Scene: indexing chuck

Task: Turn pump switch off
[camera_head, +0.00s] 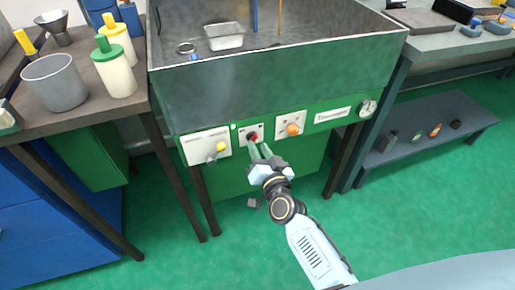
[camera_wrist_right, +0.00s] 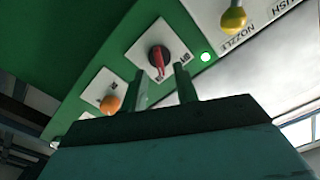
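The pump switch appears to be the rotary switch (camera_head: 253,136) with a red handle on a small white plate, on the green front panel of the sink. In the right wrist view its red handle (camera_wrist_right: 158,58) sits on a dark round base. My right gripper (camera_head: 259,151) is just in front of the switch. In the wrist view its two green fingers (camera_wrist_right: 161,84) are apart, with the red handle showing beyond the gap; nothing is held. Contact with the handle cannot be told. My left gripper is not in view.
A lit green lamp (camera_wrist_right: 206,57) is beside the switch. A yellow-tipped lever (camera_head: 220,146) is to its left and an orange knob (camera_head: 292,129) to its right. A gauge (camera_head: 368,108) is at the panel's right end.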

